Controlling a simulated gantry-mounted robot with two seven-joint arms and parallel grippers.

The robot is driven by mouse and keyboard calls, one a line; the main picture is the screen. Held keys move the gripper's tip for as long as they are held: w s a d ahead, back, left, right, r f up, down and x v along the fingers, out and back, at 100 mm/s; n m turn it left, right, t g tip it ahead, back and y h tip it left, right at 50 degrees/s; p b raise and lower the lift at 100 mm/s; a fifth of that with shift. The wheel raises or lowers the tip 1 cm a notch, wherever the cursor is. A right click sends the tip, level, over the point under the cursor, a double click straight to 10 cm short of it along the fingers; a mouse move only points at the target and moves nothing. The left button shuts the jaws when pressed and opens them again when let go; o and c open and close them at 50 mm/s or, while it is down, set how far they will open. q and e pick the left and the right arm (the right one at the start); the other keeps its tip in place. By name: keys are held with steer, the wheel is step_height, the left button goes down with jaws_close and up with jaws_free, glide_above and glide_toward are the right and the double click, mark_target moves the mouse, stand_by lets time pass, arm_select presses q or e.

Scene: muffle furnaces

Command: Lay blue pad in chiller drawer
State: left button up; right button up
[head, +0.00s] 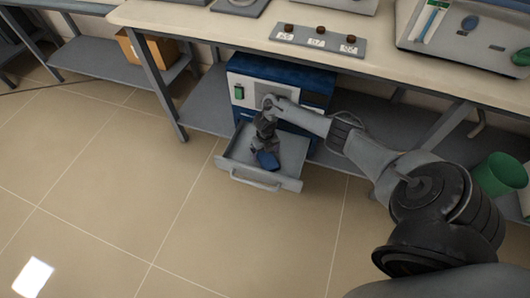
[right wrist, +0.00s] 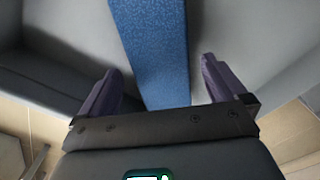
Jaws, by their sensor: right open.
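The blue pad (head: 267,160) lies in the pulled-out chiller drawer (head: 238,166), below my right gripper (head: 263,147). In the right wrist view the blue pad (right wrist: 153,50) lies lengthwise on the drawer floor (right wrist: 235,35). My right gripper (right wrist: 160,85) is open, its two fingers on either side of the pad with a gap to each. Whether the fingertips touch the drawer floor cannot be told. The chiller (head: 290,74) is a blue and white box under the bench. My left gripper is not in view.
The drawer's front handle (head: 255,182) faces the open tiled floor. The workbench (head: 200,25) overhangs the chiller and carries a grey strip with several dark-topped items (head: 317,41). A cardboard box (head: 146,47) sits on the left shelf; a green bin (head: 500,174) stands at right.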

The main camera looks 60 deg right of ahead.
mark_target(264, 156)
step_height(264, 156, up, 10)
steer(key=f+p, duration=0.1)
steer(key=p, duration=0.5)
steer(key=shift+m+t, duration=0.8)
steer(key=a+f, duration=0.1)
steer(key=a, duration=0.2)
steer(key=w+a+f, duration=0.1)
steer(key=a, duration=0.2)
steer(key=a+f, duration=0.1)
steer(key=a, duration=0.3)
steer(key=shift+w, duration=0.25)
steer(key=s+a+r+m+t, duration=0.1)
steer(key=a+m, duration=0.2)
steer(key=a, duration=0.6)
steer(key=s+a+r+m+t, duration=0.15)
steer(key=a+m, duration=0.25)
steer(key=a, duration=0.4)
steer(key=s+a+r+m, duration=0.3)
steer(key=s+r+m, duration=1.1)
steer(key=s+m, duration=0.2)
steer(key=m, duration=0.2)
steer(key=shift+s+r+m, duration=0.15)
steer(key=shift+r+m, duration=0.2)
steer(key=shift+m, duration=0.05)
steer(key=shift+g, duration=0.25)
